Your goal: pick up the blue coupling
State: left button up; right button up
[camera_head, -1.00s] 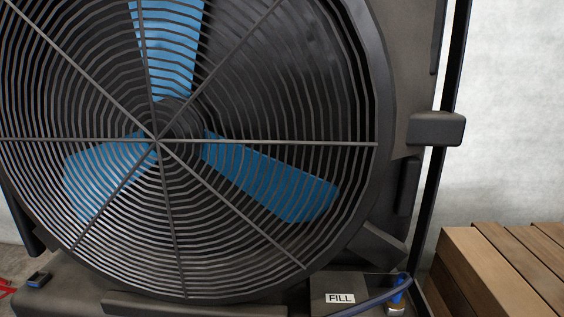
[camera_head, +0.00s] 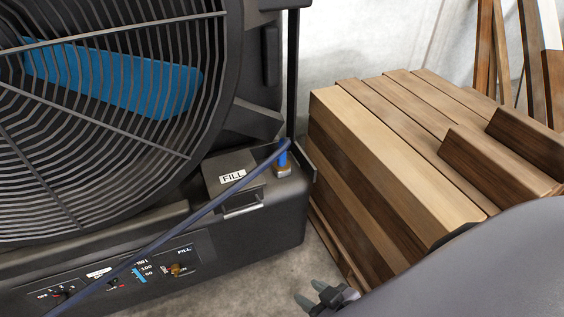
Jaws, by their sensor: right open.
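The blue coupling (camera_head: 283,159) stands upright at the right rear corner of the fan unit's base, on a brass-coloured fitting (camera_head: 283,171). A dark blue hose (camera_head: 185,224) runs from its top down to the lower left. My right gripper (camera_head: 309,292) shows at the bottom edge, below and slightly right of the coupling, apart from it. Its two small fingers are spread and hold nothing. My left gripper is not in view.
The large fan (camera_head: 110,110) and its base (camera_head: 270,215) fill the left. Stacked timber (camera_head: 385,165) stands close at the right. A dark upright post (camera_head: 292,75) rises behind the coupling. Bare floor shows between base and timber.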

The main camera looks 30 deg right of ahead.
aim_at(282, 164)
jog(key=i+l+z, duration=0.1)
jog(key=z, duration=1.65)
jog(key=i+j, duration=0.15)
jog(key=i, duration=0.15)
jog(key=i+j, duration=0.15)
jog(key=i, duration=0.2)
